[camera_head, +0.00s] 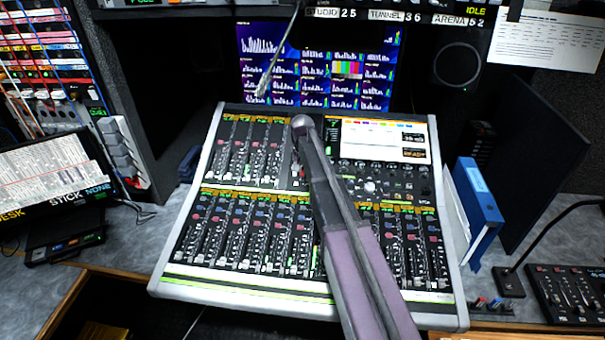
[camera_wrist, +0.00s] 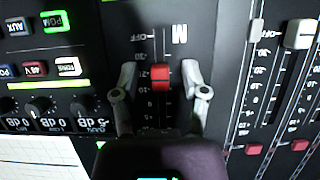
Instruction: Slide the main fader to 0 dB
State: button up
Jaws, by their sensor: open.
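The main fader's red cap (camera_wrist: 160,75) sits in a vertical slot marked with an M in the wrist view. It stands around the -20 and -10 marks, with OFF near the slot's upper end. My gripper (camera_wrist: 159,73) is open, with one finger to the left of the cap and one to the right. A gap shows on each side, so neither finger seems to touch it. My gripper's dark body covers the lower end of the slot. In the head view, the mixing console (camera_head: 160,284) lies partly under my arm, which hides the main fader.
Other faders with a white cap (camera_wrist: 299,34) and red buttons stand to the right in the wrist view. A monitor wall (camera_head: 268,75) rises behind the console. A blue binder (camera_head: 478,197) and a small control box (camera_head: 572,297) are at the right.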

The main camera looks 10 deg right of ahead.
grip_shut()
jog(key=shift+w+d+r+p, duration=0.2)
jog(key=shift+w+r+p, duration=0.05)
jog(key=shift+w, duration=0.3)
jog(key=shift+w+d+r+p, duration=0.15)
jog(key=shift+w+r+p, duration=0.1)
jog(key=shift+w, duration=0.25)
jog(key=shift+w+d+r+p, duration=0.2)
jog(key=shift+w+r, duration=0.05)
jog(key=shift+w, duration=0.3)
grip_release()
jog(key=shift+s, duration=0.1)
